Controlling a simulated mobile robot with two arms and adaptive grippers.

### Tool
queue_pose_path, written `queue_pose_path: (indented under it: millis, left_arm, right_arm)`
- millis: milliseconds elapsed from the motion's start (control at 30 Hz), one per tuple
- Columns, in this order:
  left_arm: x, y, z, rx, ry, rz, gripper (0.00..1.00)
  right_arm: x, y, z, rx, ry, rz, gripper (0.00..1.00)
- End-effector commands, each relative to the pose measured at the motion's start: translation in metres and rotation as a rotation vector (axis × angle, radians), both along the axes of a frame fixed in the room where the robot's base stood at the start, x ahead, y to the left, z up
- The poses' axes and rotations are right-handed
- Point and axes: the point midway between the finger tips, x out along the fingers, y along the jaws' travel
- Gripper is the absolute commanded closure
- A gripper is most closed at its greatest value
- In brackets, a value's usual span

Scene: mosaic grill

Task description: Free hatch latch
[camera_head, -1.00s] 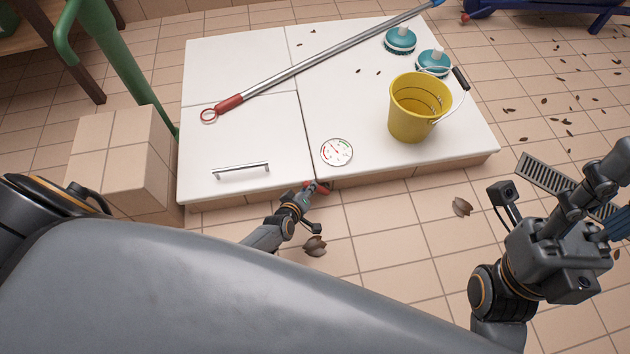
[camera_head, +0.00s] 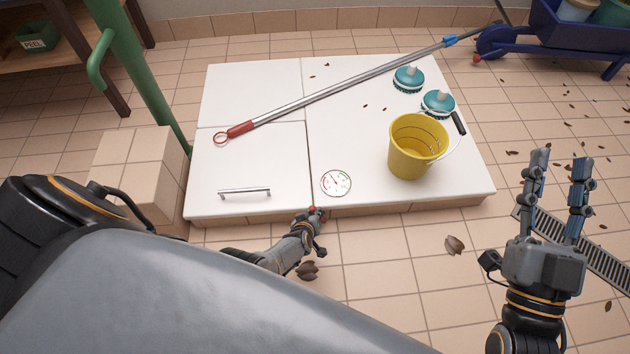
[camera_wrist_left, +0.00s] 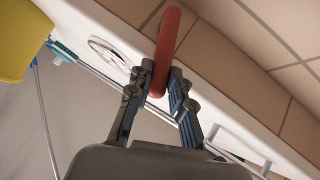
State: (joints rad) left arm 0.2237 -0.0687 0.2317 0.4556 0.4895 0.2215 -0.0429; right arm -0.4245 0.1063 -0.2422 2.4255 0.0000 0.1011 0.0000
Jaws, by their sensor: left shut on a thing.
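The hatch (camera_head: 255,165) is a white panel at the front left of the low tiled block, with a metal bar handle (camera_head: 245,192) on top. A red latch (camera_wrist_left: 165,50) shows in the left wrist view at the block's front edge. My left gripper (camera_head: 312,212) is at that edge, right of the handle and below the gauge. In the left wrist view its fingers (camera_wrist_left: 160,88) are shut on the red latch. In the head view the gripper hides most of the latch. My right gripper (camera_head: 560,160) is open and empty, raised over the floor at the right.
A pole (camera_head: 345,90) with a red end lies across the hatch and the neighbouring panels. A yellow bucket (camera_head: 405,162), teal brushes (camera_head: 408,78) and a round gauge (camera_head: 336,183) are on the white top. A green post (camera_head: 140,80) and tiled block (camera_head: 140,170) stand left. A floor grate (camera_head: 590,262) lies right.

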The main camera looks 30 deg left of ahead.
Motion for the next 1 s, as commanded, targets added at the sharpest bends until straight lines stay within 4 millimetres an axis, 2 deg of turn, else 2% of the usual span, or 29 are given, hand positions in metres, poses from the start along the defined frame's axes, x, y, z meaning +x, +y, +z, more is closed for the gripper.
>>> queue_pose_path:
  millis: [300, 733, 767, 833, 867, 1000]
  left_arm:
    - [0.001, 0.002, 0.002, 0.027, 0.019, -0.002, 1.00]
    - [0.002, 0.002, 0.002, 0.032, 0.019, -0.004, 1.00]
    - [0.002, 0.002, 0.002, 0.031, 0.018, -0.004, 0.74]
    - [0.002, 0.002, 0.002, 0.031, 0.018, -0.003, 0.59]
    - [0.002, 0.002, 0.002, 0.031, 0.018, -0.003, 0.57]
    - [0.002, 0.002, 0.002, 0.031, 0.019, -0.002, 0.57]
  right_arm:
    - [0.010, 0.000, -0.019, -0.033, 0.116, -0.007, 0.60]
    - [0.010, -0.001, -0.020, -0.036, 0.124, -0.008, 0.60]
    - [0.010, -0.001, -0.020, -0.036, 0.124, -0.008, 0.60]
    - [0.010, -0.001, -0.020, -0.035, 0.124, -0.008, 0.60]
    - [0.010, -0.001, -0.020, -0.035, 0.124, -0.008, 0.60]
    - [0.010, -0.001, -0.020, -0.035, 0.123, -0.008, 0.60]
